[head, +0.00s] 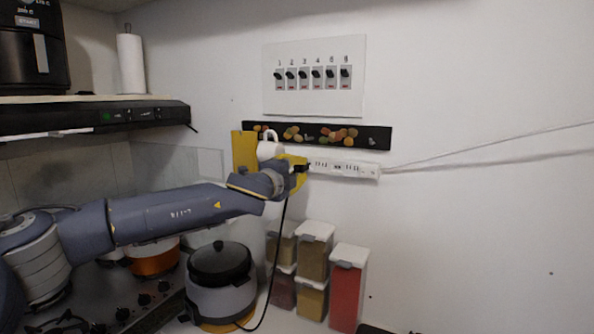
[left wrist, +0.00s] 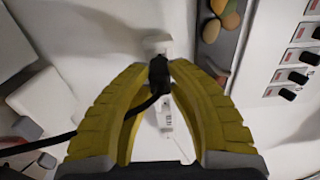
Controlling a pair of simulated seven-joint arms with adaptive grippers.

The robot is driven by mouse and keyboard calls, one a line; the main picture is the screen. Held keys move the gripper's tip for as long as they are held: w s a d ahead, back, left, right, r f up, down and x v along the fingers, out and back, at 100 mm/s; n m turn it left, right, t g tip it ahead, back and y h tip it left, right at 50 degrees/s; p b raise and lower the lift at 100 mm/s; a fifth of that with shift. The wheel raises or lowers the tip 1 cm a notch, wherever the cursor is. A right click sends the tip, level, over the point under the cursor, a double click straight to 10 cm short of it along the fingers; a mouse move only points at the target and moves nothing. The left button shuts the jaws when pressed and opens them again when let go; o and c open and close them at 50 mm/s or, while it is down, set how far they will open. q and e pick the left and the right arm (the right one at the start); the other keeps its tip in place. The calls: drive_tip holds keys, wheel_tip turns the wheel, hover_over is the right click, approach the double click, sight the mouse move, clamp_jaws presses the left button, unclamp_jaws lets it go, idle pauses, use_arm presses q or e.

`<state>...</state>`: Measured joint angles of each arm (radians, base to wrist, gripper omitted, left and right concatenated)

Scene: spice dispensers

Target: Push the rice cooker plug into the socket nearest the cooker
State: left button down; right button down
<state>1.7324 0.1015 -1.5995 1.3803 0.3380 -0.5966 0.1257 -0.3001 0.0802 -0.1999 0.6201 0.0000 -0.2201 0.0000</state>
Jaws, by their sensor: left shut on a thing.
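The rice cooker (head: 221,287), grey with a black lid, stands on the counter at lower centre-left in the head view. Its black cord (head: 277,245) runs up to my left gripper (head: 303,166). In the left wrist view, the yellow fingers of my left gripper (left wrist: 160,68) are closed on the black plug (left wrist: 158,78). The white socket strip (head: 345,169) is fixed to the wall; its left end is at the gripper, which hides it. The strip also shows behind the plug in the left wrist view (left wrist: 167,122). Whether the plug touches a socket I cannot tell. My right gripper is out of view.
Above the strip are a dark rail (head: 372,137) and a switch panel (head: 314,101). Spice dispensers (head: 349,288) stand right of the cooker. An orange pot (head: 152,261) sits on the stove. The wall at right is mostly clear.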

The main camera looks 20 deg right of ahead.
use_arm(q)
drive_tip(key=shift+w+d, duration=0.4)
drive_tip(key=shift+w, duration=0.05)
idle(0.3)
drive_tip(key=c, duration=1.2)
unclamp_jaws()
drive_tip(key=shift+s, duration=0.1)
